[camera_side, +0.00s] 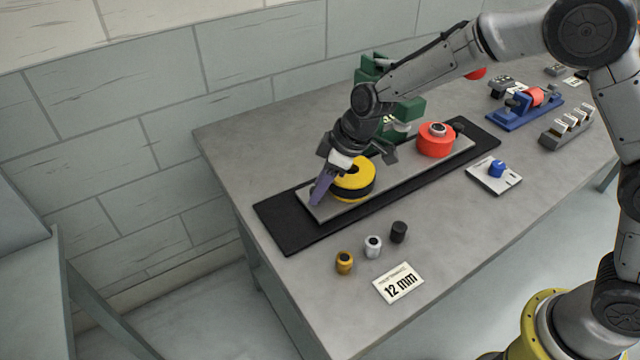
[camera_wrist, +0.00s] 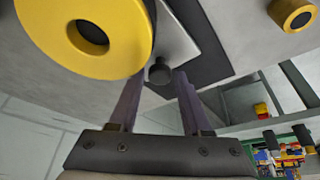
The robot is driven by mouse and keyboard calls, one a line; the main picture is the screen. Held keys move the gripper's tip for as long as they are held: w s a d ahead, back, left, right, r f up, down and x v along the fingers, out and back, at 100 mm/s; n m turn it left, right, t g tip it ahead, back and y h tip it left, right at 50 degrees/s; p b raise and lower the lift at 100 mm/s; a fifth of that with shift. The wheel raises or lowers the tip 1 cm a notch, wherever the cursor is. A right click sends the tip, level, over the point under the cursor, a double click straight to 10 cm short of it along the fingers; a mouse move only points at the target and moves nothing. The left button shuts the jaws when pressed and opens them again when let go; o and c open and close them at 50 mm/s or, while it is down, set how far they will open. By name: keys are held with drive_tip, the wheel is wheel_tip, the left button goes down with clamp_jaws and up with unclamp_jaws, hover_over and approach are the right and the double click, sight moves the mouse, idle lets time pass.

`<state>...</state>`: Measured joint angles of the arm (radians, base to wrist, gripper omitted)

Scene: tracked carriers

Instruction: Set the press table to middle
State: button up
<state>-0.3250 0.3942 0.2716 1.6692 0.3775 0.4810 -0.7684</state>
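The press table looks to be the long grey plate (camera_side: 398,172) lying on a black base (camera_side: 283,236). It carries a yellow-and-black ring-shaped carrier (camera_side: 352,190) near its left end and a red carrier (camera_side: 435,146) towards its right end. The green press (camera_side: 408,108) stands behind, partly hidden by my arm. My gripper (camera_side: 319,192) points down at the plate's left end, beside the yellow carrier. In the wrist view my open gripper (camera_wrist: 161,78) has a small dark knob (camera_wrist: 160,72) at the plate's end between its fingertips. I cannot tell whether the fingers touch it.
Brass (camera_side: 344,263), silver (camera_side: 373,246) and black (camera_side: 398,231) small parts stand in front, near a "12 mm" card (camera_side: 398,284). A blue knob (camera_side: 496,168) sits on a light plate to the right. A blue fixture (camera_side: 525,113) and grey rack (camera_side: 567,128) stand farther right.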

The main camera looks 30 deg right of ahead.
drive_tip(key=v, duration=1.4)
drive_tip(key=s+d+r+m+t+h, duration=0.1)
drive_tip(key=s+d+r+m+t, duration=0.2)
drive_tip(key=s+d+r, duration=0.8)
drive_tip(key=s+d+f+m+h, duration=0.1)
drive_tip(key=s+d+f+m, duration=0.1)
drive_tip(key=s, duration=0.6)
drive_tip(key=s+d+f+m+h, duration=0.1)
drive_tip(key=s+d+f+m, duration=0.2)
drive_tip(key=s+f, duration=0.3)
drive_tip(key=shift+s+m+g, duration=0.3)
drive_tip(key=shift+s+m, duration=0.2)
drive_tip(key=shift+s, duration=0.6)
